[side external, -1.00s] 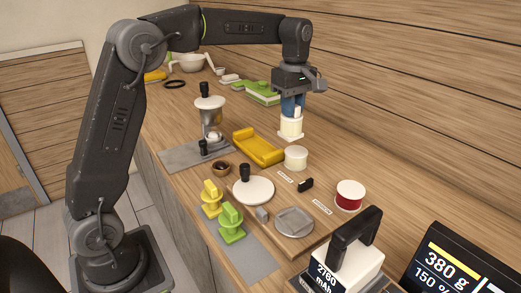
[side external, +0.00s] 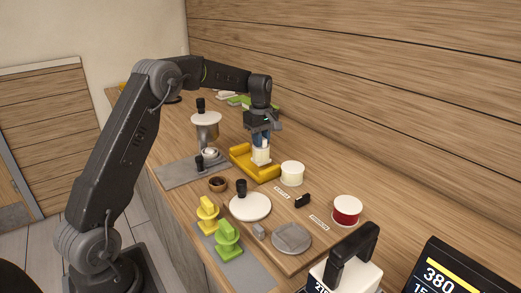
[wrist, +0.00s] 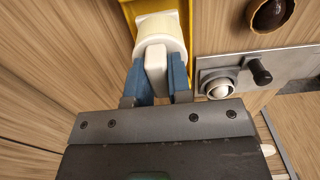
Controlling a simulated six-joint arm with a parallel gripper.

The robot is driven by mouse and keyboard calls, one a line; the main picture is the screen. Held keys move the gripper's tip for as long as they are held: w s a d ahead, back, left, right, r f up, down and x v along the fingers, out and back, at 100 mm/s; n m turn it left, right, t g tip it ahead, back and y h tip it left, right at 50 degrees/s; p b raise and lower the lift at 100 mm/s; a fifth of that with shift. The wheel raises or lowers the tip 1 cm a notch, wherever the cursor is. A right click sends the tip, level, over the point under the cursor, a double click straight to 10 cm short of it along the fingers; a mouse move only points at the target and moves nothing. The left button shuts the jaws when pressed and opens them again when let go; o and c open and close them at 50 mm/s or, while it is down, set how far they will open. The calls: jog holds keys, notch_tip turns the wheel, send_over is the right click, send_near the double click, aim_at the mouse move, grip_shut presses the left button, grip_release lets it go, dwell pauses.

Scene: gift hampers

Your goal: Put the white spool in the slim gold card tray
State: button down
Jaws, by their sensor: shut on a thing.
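My gripper (side external: 261,141) is shut on the white spool (side external: 260,157), which hangs upright below the blue fingers. In the wrist view my gripper (wrist: 157,82) pinches the spool's pale upper block, with the round cream body of the spool (wrist: 170,28) beyond it. The gold tray (side external: 241,155) is a long yellow tray with raised ends, lying on the wooden counter. The spool is over the tray's middle and hides part of it. I cannot tell whether it touches the tray floor. The tray (wrist: 128,8) also shows behind the spool in the wrist view.
A second cream-white spool (side external: 292,174) stands just right of the tray. A metal dispenser (side external: 207,133) stands on its left. A brown bowl (side external: 218,184), a white disc with a black knob (side external: 250,207) and a red-banded spool (side external: 346,211) are nearer the front.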

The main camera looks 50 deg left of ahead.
jog(key=shift+f, duration=1.65)
jog(key=shift+f, duration=0.15)
jog(key=c, duration=1.1)
grip_release()
jog(key=shift+o, duration=0.2)
